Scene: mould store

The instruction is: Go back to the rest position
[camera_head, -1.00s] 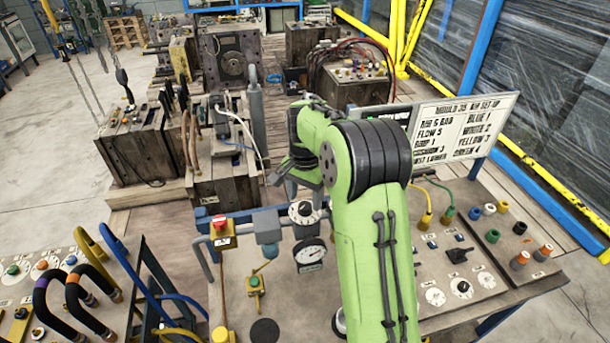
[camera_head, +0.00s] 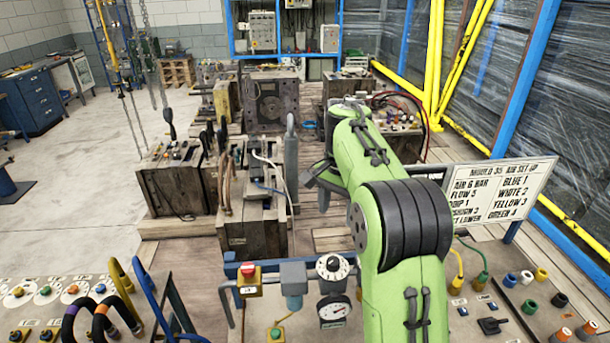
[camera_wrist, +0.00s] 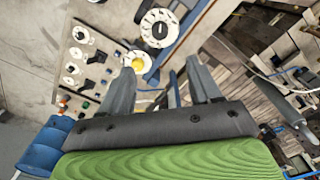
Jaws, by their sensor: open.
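My green arm rises over the right of the bench in the head view, bent at its dark-banded elbow. My gripper (camera_head: 314,176) is at the arm's far end, pointing left, largely hidden behind the forearm. In the wrist view my gripper (camera_wrist: 159,68) shows two grey fingers spread apart with nothing between them. It is above the bench and apart from the controls. The dial (camera_wrist: 159,28) and the yellow knob (camera_wrist: 137,63) appear beyond the fingers.
A pressure gauge (camera_head: 333,311) and a red stop button (camera_head: 248,272) stand at the bench's back edge. A white sign (camera_head: 494,193) stands right of my arm. Wooden-sided mould blocks (camera_head: 253,219) stand beyond the bench. The floor (camera_head: 85,185) at left is clear.

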